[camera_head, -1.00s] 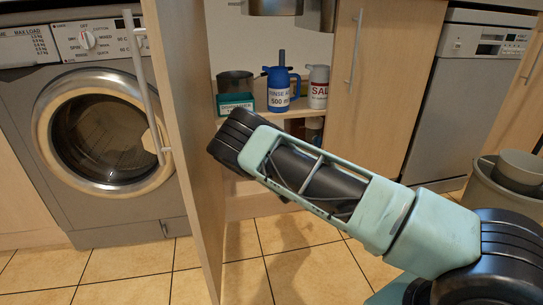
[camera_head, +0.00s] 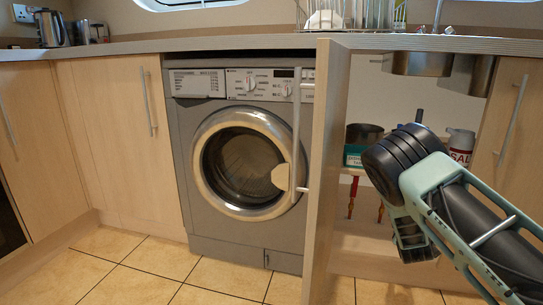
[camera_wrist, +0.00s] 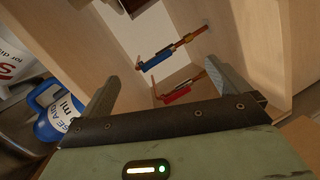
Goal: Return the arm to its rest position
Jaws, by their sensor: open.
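My arm (camera_head: 470,220) reaches into the head view from the lower right, in front of the open cupboard under the sink. In the wrist view my gripper (camera_wrist: 162,88) has its two fingers wide apart with nothing held between them. Past the fingers are the cupboard's inside and pipes with a blue valve handle (camera_wrist: 157,59) and a red one (camera_wrist: 178,94). In the head view I cannot make out the fingertips.
The open cupboard door (camera_head: 327,170) stands left of my arm, beside the washing machine (camera_head: 245,160). A blue bottle (camera_wrist: 52,118) is close by the left finger in the wrist view. A salt container (camera_head: 461,146) and a dark pot (camera_head: 364,134) stand in the cupboard. Tiled floor (camera_head: 130,265) is clear at left.

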